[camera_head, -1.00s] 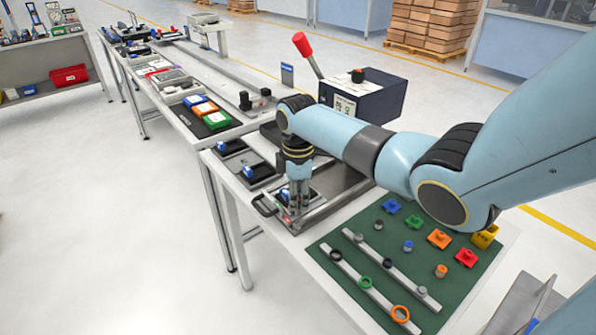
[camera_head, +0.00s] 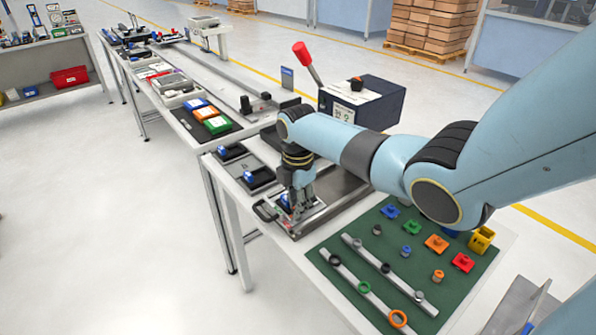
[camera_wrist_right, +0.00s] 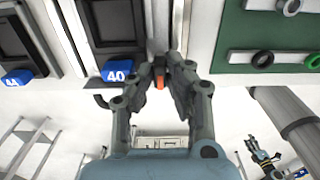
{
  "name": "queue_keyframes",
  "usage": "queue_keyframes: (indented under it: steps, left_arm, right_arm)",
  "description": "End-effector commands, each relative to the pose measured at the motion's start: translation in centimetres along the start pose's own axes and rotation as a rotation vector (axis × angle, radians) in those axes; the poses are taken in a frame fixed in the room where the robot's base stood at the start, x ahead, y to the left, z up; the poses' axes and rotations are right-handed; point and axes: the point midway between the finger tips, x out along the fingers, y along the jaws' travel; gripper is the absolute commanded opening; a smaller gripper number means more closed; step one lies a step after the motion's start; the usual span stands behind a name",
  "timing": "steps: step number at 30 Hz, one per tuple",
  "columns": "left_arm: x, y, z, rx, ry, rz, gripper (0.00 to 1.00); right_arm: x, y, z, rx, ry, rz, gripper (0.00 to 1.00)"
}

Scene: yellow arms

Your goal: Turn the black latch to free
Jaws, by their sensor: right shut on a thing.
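My right gripper (camera_head: 299,206) points down at the front edge of the nearest metal tray fixture (camera_head: 322,211). In the right wrist view its fingers (camera_wrist_right: 160,68) are closed together on a small dark piece with an orange-red end (camera_wrist_right: 159,81), which I take as the black latch; the fingers hide most of it. A blue block marked 40 (camera_wrist_right: 118,71) sits just left of the fingertips, in front of a black recess (camera_wrist_right: 115,22). A black handle (camera_head: 265,210) sticks out at the fixture's front left. My left gripper is not in view.
A green mat (camera_head: 420,285) with rails, rings and coloured blocks lies to the right. A dark box with a red-knobbed lever (camera_head: 302,50) stands behind my forearm. More black trays (camera_head: 231,152) lie at the left. The floor left of the tables is clear.

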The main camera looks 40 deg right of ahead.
Motion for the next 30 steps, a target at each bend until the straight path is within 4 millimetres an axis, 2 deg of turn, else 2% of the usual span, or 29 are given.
queue_keyframes:
  steps: [12, 13, 17, 30]
  left_arm:
    - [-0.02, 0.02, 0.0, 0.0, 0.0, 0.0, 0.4]
    - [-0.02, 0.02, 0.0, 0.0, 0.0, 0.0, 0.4]
    - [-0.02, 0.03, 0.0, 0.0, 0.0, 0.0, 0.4]
    - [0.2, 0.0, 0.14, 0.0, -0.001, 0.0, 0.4]
  right_arm:
    - [-0.09, 0.13, -0.09, -0.007, 0.002, 0.003, 0.0]
    - [-0.09, 0.12, -0.09, -0.007, 0.002, 0.003, 0.18]
    - [-0.06, 0.09, -0.07, -0.007, 0.001, 0.002, 0.35]
    - [0.03, 0.05, -0.01, 0.049, 0.0, 0.001, 0.37]
